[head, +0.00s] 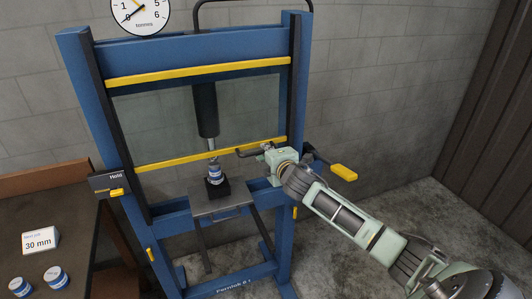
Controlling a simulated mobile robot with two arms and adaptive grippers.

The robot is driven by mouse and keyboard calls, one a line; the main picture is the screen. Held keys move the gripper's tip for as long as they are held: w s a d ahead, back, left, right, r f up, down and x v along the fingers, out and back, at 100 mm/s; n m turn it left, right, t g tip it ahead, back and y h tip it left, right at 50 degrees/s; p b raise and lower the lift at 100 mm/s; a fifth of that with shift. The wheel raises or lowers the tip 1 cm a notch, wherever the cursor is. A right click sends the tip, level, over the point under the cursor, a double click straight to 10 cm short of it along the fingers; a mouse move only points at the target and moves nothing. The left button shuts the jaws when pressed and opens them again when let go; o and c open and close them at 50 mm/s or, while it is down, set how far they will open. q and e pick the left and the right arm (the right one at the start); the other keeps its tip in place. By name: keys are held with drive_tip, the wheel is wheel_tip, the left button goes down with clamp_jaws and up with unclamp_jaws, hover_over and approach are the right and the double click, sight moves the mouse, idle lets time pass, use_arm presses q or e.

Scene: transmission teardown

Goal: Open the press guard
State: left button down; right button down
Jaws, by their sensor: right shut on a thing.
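The press guard (150,115) is a see-through panel on the front of the blue press frame (87,110). A yellow bar (200,71) runs along its upper edge and another yellow bar (175,161) along its lower edge. The lower bar is level with the tip of the dark ram, above the press bed (230,201). My right gripper (252,152) is at the right end of the lower bar, shut on what seems to be the guard's edge or handle. The fingers are small here, so the exact contact is unclear. My left gripper is not in view.
A small blue-and-white part (215,173) stands on a black block (217,187) on the bed. A yellow-gripped lever (344,172) juts out right of the press, close to my right arm. A bench (45,186) stands at left, with labelled pucks (53,276).

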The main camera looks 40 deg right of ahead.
drive_tip(key=shift+r, duration=0.65)
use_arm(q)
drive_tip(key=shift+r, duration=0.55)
use_arm(e)
drive_tip(key=c, duration=1.8)
unclamp_jaws()
drive_tip(key=shift+s, duration=0.1)
drive_tip(key=shift+f, duration=0.1)
drive_tip(key=v, duration=1.2)
